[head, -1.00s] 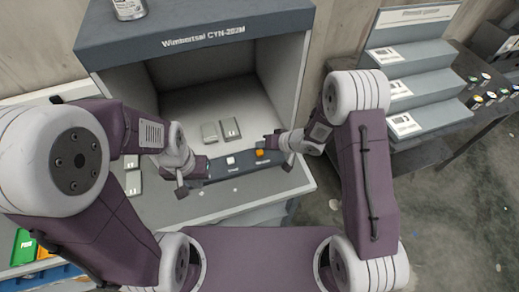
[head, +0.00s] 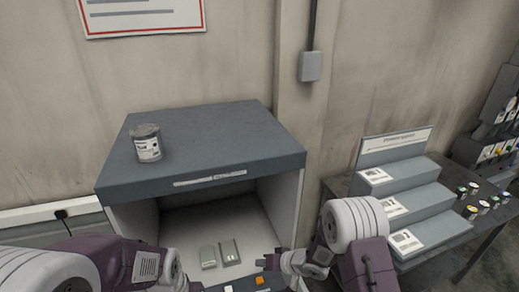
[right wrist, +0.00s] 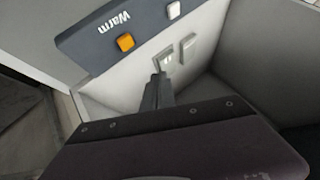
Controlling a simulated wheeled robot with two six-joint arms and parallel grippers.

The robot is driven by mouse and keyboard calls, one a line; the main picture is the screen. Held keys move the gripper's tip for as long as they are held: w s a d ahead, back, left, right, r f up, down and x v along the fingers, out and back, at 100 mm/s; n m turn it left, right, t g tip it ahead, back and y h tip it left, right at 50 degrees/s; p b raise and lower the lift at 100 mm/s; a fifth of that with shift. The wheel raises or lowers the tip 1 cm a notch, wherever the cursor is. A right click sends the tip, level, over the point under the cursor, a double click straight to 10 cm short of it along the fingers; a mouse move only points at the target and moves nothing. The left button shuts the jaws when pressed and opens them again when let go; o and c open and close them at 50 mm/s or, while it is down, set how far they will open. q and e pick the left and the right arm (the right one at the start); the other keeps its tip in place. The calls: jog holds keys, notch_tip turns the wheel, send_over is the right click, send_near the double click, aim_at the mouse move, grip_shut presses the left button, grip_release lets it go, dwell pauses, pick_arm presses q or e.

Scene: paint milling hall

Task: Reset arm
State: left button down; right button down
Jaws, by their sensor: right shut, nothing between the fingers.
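The grey booth (head: 210,145) with an open front stands ahead, with two small grey panels (head: 230,252) on its floor. Its front control strip carries an orange button (head: 261,281) and a white button (head: 228,289). In the right wrist view the orange button (right wrist: 126,42) sits beside the word "Warm". My right gripper (head: 272,262) is shut and empty just beside the orange button in the head view. Its fingers (right wrist: 160,85) point toward the booth's inside in the right wrist view. My left arm (head: 140,265) shows at the lower left, but its fingertips are below the picture edge.
A paint can (head: 147,143) stands on the booth's top. To the right, a stepped grey rack (head: 405,200) with white cards stands on a dark table beside several small paint pots (head: 472,188). A grey wall box (head: 311,66) hangs behind.

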jog(key=w+d+r+m+t+b, duration=0.1)
jog(key=w+d+r+t+b, duration=0.25)
jog(key=r, duration=0.35)
jog(key=s+d+r+m+h+b, duration=0.1)
jog(key=s+d+m+h+b, duration=0.25)
jog(key=d+h, duration=0.45)
jog(key=s+d+f+g, duration=0.1)
jog(key=s+f+g, duration=0.1)
jog(key=s, duration=0.4)
jog(key=s+d+f+n+g, duration=0.1)
jog(key=s+d+f+g, duration=0.1)
jog(key=s, duration=0.5)
jog(key=s+d+f+n+g, duration=0.1)
jog(key=s+d+f+g, duration=0.1)
jog(key=s+g, duration=0.2)
jog(key=s, duration=0.2)
jog(key=shift+s+d+y, duration=0.15)
jog(key=shift+s+y, duration=0.25)
jog(key=shift+f+n, duration=0.1)
jog(key=shift+n, duration=0.15)
